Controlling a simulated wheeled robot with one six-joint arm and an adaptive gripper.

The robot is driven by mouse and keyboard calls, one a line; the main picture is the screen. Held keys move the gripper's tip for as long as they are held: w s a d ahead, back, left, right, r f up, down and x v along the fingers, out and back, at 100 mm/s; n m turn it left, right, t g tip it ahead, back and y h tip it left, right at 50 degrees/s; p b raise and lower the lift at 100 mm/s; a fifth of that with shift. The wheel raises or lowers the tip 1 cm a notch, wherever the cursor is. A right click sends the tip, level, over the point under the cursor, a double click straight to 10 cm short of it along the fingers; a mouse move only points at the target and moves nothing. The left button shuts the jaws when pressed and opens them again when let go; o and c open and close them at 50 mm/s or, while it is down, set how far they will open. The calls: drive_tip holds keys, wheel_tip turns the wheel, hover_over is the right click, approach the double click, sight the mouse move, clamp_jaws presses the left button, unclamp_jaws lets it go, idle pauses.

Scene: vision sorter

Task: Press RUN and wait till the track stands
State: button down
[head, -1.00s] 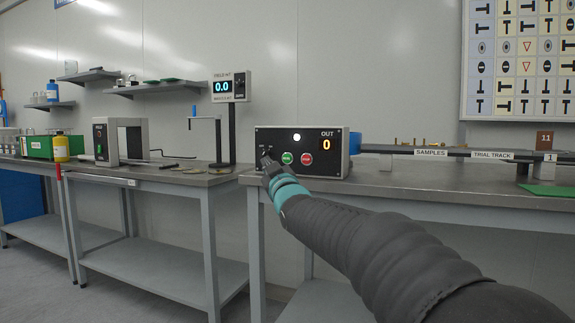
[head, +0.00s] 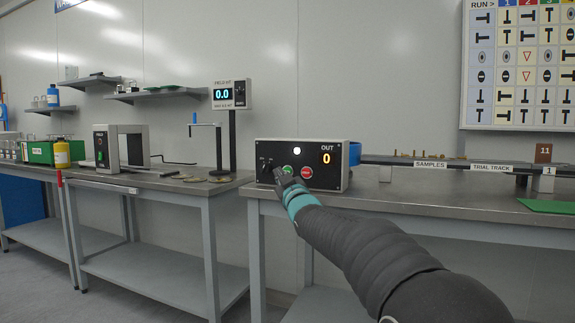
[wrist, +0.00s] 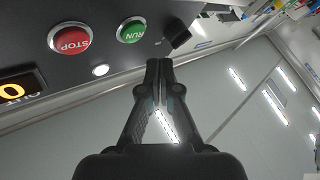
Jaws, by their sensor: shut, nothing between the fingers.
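The control box (head: 335,180) stands on the right bench, with a black face and an OUT display (head: 326,158) reading 0. The green RUN button (head: 287,169) is partly beside my gripper (head: 279,175), and the red STOP button (head: 306,172) is to its right. In the wrist view, the green RUN button (wrist: 131,31) and red STOP button (wrist: 70,40) show clearly, with a dark knob (wrist: 176,34) beside RUN. My gripper (wrist: 158,64) is shut and empty, its tips near the panel; contact with RUN cannot be seen. The trial track (head: 490,166) lies to the right, bearing small brass-coloured pieces.
A white lamp (head: 297,151) on the box is lit. A grey frame device (head: 120,148) and a stand with a display (head: 223,95) reading 0.0 are on the left bench. A green mat (head: 548,206) lies at right. A symbol chart (head: 520,65) hangs on the wall.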

drive_tip(key=shift+w+d+p, duration=0.3)
drive_tip(key=shift+w+p, duration=0.1)
drive_tip(key=shift+w, duration=0.5)
drive_tip(key=shift+w, duration=0.15)
idle(0.8)
drive_tip(key=shift+w+d, duration=0.15)
drive_tip(key=shift+w, duration=0.15)
drive_tip(key=shift+w+d+p, duration=0.15)
drive_tip(key=shift+w+p, duration=0.25)
idle(0.8)
drive_tip(key=shift+s+f, duration=0.1)
drive_tip(key=shift+s+a+b, duration=0.3)
drive_tip(key=shift+s+b, duration=0.4)
drive_tip(key=shift+b, duration=0.2)
